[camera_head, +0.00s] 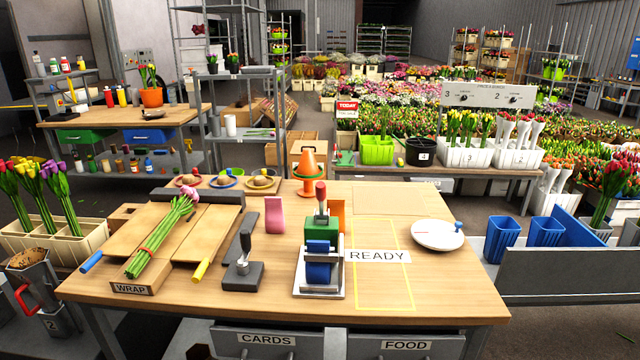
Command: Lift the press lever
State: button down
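On the wooden table (200,305), a press-like device (320,265) stands at the middle. It has a pale metal frame and base, a green block, a blue block below it, and an upright handle with a red top (320,192). I cannot tell for certain which of the two handles is the press lever. Neither handle is covered. My gripper is not in view, so nothing shows touching either device.
Tied tulips (160,240) lie on the wooden WRAP stand (205,235) at left. A READY sign (377,256) and yellow-outlined area (385,290) lie right of the press-like device. A white round dial (437,236) is farther right. The table's front right is clear.

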aim_at(320, 186)
jog(key=i+j+u, duration=0.3)
jog(key=u, duration=0.15)
jog(key=i+j+u, duration=0.45)
jog(key=k+l, duration=0.05)
jog(key=l, duration=0.05)
